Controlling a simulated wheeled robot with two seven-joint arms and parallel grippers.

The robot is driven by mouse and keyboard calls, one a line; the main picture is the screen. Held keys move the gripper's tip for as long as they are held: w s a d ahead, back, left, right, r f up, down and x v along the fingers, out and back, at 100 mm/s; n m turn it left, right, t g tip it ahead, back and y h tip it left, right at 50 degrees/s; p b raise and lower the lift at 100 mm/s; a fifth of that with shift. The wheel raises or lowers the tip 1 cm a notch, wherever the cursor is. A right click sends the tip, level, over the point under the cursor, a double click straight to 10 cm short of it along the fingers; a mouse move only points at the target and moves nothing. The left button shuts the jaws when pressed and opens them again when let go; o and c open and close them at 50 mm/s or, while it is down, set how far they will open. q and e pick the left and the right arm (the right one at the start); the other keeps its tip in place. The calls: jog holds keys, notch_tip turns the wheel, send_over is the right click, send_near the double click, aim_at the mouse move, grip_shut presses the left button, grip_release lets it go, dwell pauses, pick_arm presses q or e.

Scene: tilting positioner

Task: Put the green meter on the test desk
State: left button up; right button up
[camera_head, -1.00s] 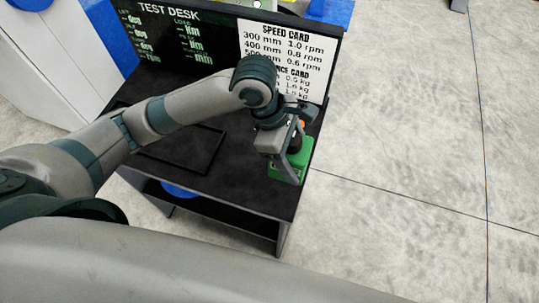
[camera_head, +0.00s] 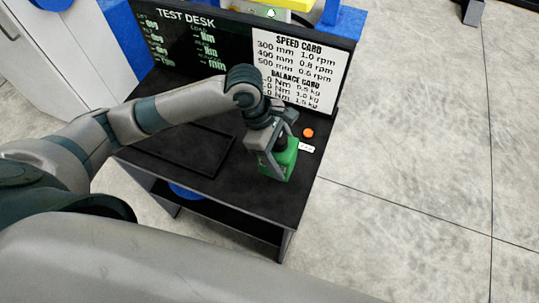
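The green meter (camera_head: 284,166) is at the right part of the black test desk (camera_head: 240,198), near its right edge. My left gripper (camera_head: 274,170) is at the meter, with its fingers reaching down over it. The gripper hides part of the meter. I cannot tell whether the fingers press on the meter or whether its base rests on the desk top. My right gripper is not in view.
An orange button (camera_head: 308,132) and a small white label (camera_head: 306,148) are right of the meter. A dark framed rectangle (camera_head: 182,165) lies on the desk's left part. A panel with a speed card (camera_head: 297,62) rises at the back. Open floor lies right.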

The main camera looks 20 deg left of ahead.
pick_arm(q)
jog(key=a, duration=0.1)
jog(key=w+a+f, duration=0.1)
jog(key=w+a+f+p, duration=0.1)
jog(key=a, duration=0.1)
jog(key=shift+f, duration=0.2)
jog(key=shift+w+a+f, duration=0.2)
jog(key=shift+a+f, duration=0.1)
jog(key=shift+f, duration=0.05)
jog(key=shift+f+p, duration=0.95)
jog(key=shift+f, duration=1.05)
jog(key=o, duration=1.3)
jog(key=shift+f, duration=0.1)
